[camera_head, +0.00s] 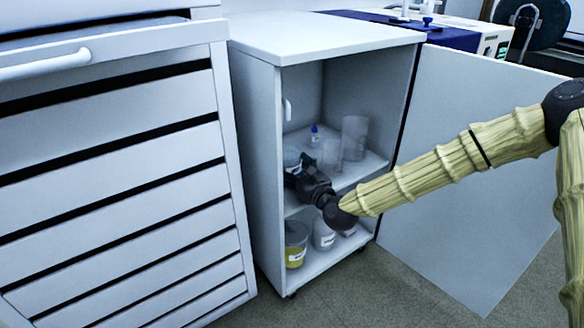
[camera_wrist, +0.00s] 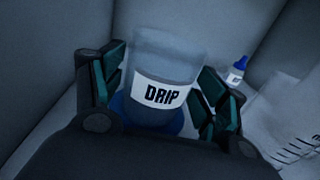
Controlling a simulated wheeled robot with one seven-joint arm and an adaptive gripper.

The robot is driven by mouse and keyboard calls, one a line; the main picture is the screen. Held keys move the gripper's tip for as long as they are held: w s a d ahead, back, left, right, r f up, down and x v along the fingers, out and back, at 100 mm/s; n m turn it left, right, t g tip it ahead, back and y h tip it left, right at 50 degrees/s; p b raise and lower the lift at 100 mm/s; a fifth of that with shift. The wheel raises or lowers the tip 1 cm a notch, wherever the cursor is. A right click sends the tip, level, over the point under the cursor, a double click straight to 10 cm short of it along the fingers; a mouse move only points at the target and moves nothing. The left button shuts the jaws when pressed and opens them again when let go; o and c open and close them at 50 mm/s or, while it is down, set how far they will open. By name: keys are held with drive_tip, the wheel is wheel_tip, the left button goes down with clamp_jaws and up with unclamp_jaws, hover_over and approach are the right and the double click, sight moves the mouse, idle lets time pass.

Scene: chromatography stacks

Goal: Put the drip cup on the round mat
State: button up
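The drip cup (camera_wrist: 165,62) is a clear, bluish cup with a white "DRIP" label in the wrist view. It also shows partly in the head view (camera_head: 291,156), inside the open cabinet at the left of the middle shelf. My gripper (camera_wrist: 162,85) has one finger on each side of the cup. I cannot tell whether the fingers press on it. Something blue (camera_wrist: 118,108) shows around the cup's lower part; whether it is the round mat or the cup's contents is unclear. My gripper (camera_head: 296,172) hides much of the cup in the head view.
A small blue-capped bottle (camera_head: 314,136) and clear beakers (camera_head: 354,136) stand to the right on the same shelf. The cabinet door (camera_head: 470,170) is open; the cabinet top (camera_head: 320,34) is clear.

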drive_tip(key=shift+o, duration=0.4)
drive_tip(key=shift+r, duration=0.1)
drive_tip(key=shift+s+d+r, duration=0.1)
drive_tip(key=shift+s, duration=0.05)
drive_tip(key=p+v, duration=0.4)
drive_tip(key=v, duration=0.8)
drive_tip(key=s+f+n+g+h, duration=0.2)
drive_tip(key=s+f+n+g, duration=0.4)
drive_tip(key=s+f, duration=0.55)
drive_tip(key=s+f+n+g+h, duration=0.1)
drive_tip(key=s+f+n+g, duration=0.2)
drive_tip(key=s+f+n, duration=0.9)
drive_tip(key=s+d+f+n+g+h, duration=0.3)
drive_tip(key=s+d+f+n, duration=0.2)
drive_tip(key=s+d, duration=0.3)
drive_tip(key=s+d+f+n+g+h, duration=0.3)
drive_tip(key=s+d+f+n, duration=0.3)
drive_tip(key=s+d+f, duration=0.1)
drive_tip(key=shift+s+d, duration=0.75)
drive_tip(key=shift+s, duration=0.4)
drive_tip(key=shift+r, duration=0.1)
